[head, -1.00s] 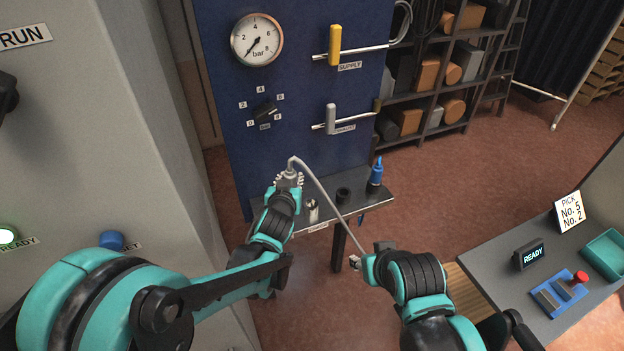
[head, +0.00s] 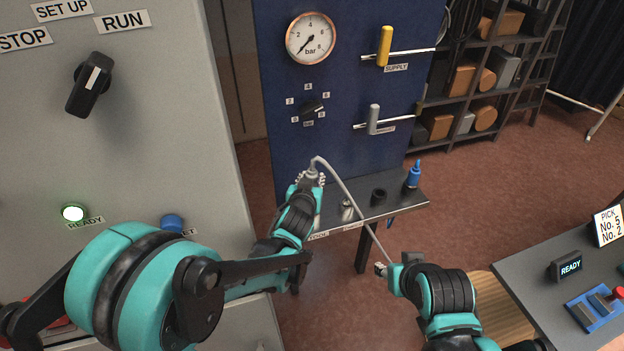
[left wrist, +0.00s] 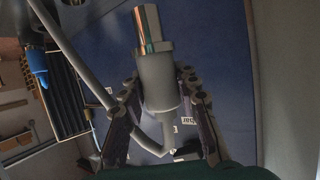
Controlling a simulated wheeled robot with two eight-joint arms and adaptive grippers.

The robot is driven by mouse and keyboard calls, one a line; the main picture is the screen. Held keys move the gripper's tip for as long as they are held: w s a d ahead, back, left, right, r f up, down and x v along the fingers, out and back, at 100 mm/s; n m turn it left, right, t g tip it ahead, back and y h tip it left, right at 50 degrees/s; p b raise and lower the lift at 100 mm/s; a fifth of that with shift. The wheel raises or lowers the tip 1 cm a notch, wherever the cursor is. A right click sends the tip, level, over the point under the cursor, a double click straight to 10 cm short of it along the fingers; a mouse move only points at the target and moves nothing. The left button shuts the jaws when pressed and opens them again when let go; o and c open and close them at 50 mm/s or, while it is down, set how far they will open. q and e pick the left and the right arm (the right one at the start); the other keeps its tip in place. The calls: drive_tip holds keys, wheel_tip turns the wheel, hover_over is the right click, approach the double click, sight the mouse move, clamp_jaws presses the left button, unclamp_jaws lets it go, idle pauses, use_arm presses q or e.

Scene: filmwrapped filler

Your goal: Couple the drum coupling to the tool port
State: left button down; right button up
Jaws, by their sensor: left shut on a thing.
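My left gripper (head: 312,178) is shut on a grey cylindrical coupling (left wrist: 158,80) with a bright metal end. In the left wrist view the two fingers (left wrist: 162,100) grip its sides. A grey hose (head: 352,205) leaves the coupling, bends over and runs down to the right, towards my right gripper (head: 381,268). The fingers of my right gripper are too small to tell open from shut. A silver fitting (head: 346,209) stands on the grey shelf (head: 400,205), right of and below my left gripper. I cannot tell which part is the tool port; a label on the shelf's front edge is partly readable.
A black ring (head: 379,196) and a blue bottle (head: 413,176) stand on the shelf. The blue panel (head: 350,100) behind carries a gauge (head: 311,38) and two valve handles. A grey cabinet (head: 150,120) stands at left, a table (head: 540,285) at right.

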use_arm(q)
drive_tip(key=shift+f+b, duration=4.15)
drive_tip(key=shift+f, duration=0.45)
drive_tip(key=shift+f+b, duration=0.3)
drive_tip(key=shift+b, duration=0.05)
drive_tip(key=c, duration=1)
unclamp_jaws()
drive_tip(key=shift+c, duration=0.2)
drive_tip(key=v, duration=1.2)
